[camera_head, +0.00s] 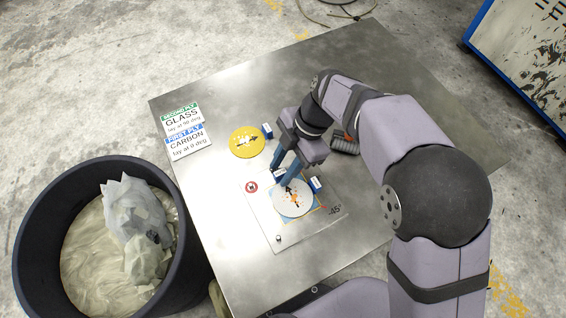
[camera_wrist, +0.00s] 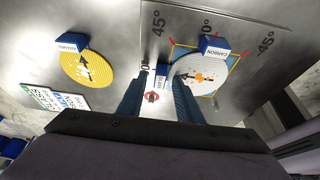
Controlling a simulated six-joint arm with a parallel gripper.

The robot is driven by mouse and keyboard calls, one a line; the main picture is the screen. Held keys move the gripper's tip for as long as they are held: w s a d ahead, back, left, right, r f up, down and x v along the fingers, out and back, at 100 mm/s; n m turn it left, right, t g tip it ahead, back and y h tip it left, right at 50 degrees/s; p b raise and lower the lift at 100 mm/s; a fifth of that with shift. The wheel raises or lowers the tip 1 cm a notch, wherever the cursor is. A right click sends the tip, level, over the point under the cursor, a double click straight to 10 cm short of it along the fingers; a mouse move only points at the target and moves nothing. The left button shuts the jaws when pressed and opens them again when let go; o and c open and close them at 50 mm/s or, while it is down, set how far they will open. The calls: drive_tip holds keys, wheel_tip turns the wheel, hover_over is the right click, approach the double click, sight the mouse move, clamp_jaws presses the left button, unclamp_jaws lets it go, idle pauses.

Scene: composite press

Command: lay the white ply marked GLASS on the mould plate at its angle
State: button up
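The white round ply (camera_head: 293,199) lies on the mould plate (camera_head: 290,240), apparently over another ply with a blue CARBON tag (camera_wrist: 213,46). It also shows in the wrist view (camera_wrist: 203,80), with a black arrow pointing left there, toward the gripper's side. A blue-and-white tag that seems to read GLASS (camera_wrist: 162,76) is at its edge. My gripper (camera_wrist: 162,83) is low over that edge, its fingers on either side of the tag with visible gaps. It is open. The lower ply is mostly hidden.
A yellow ply (camera_head: 245,142) tagged ARAMID lies left of the plate. A sign (camera_head: 186,130) reads second ply glass at 90 deg, first ply carbon at 0 deg. A black bin (camera_head: 40,235) stands beside the table (camera_head: 235,255). A grey ribbed object (camera_head: 345,145) lies beside my arm.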

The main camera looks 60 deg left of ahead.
drive_tip(key=shift+r, duration=0.1)
drive_tip(key=shift+r, duration=0.15)
drive_tip(key=v, duration=1.2)
drive_tip(key=shift+w, duration=0.1)
drive_tip(key=w+d+f+m+t+y, duration=0.1)
drive_tip(key=w+d+f+m, duration=0.1)
drive_tip(key=w+d+m, duration=1)
drive_tip(key=w+d+f+m+t, duration=0.1)
drive_tip(key=w+d+m, duration=0.2)
drive_tip(key=d+m, duration=0.35)
drive_tip(key=w+d+f+m+t, duration=0.1)
drive_tip(key=w+d+m, duration=0.25)
drive_tip(key=d, duration=0.55)
drive_tip(key=s+d+f+m, duration=0.2)
drive_tip(key=s+d+m, duration=0.1)
drive_tip(key=d+m, duration=0.4)
drive_tip(key=s+d+f+m+t+h, duration=0.1)
drive_tip(key=s+d+f+m, duration=0.1)
drive_tip(key=d+m, duration=0.5)
drive_tip(key=s+d, duration=0.1)
drive_tip(key=d, duration=0.4)
drive_tip(key=shift+f, duration=0.2)
